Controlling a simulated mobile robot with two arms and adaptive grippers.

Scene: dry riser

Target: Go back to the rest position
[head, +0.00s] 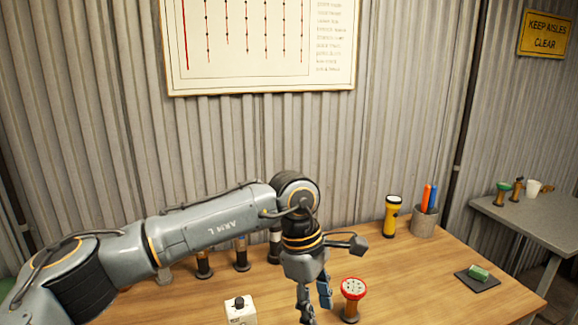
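My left arm reaches in from the left across the wooden table (420,270). My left gripper (314,301) points down over the front middle of the table, with its two fingers apart and nothing seen between them. A red-topped, orange-bodied piece (353,290) stands upright just right of the fingers; I cannot tell whether they touch it. My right gripper is not in view.
A white box with a black knob (240,310) sits left of the gripper. Several dark cylinders (241,255) stand behind my arm. A yellow flashlight (391,216), a pen cup (424,222) and a green block (479,272) on a dark pad are right. A grey side table (530,225) stands beyond.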

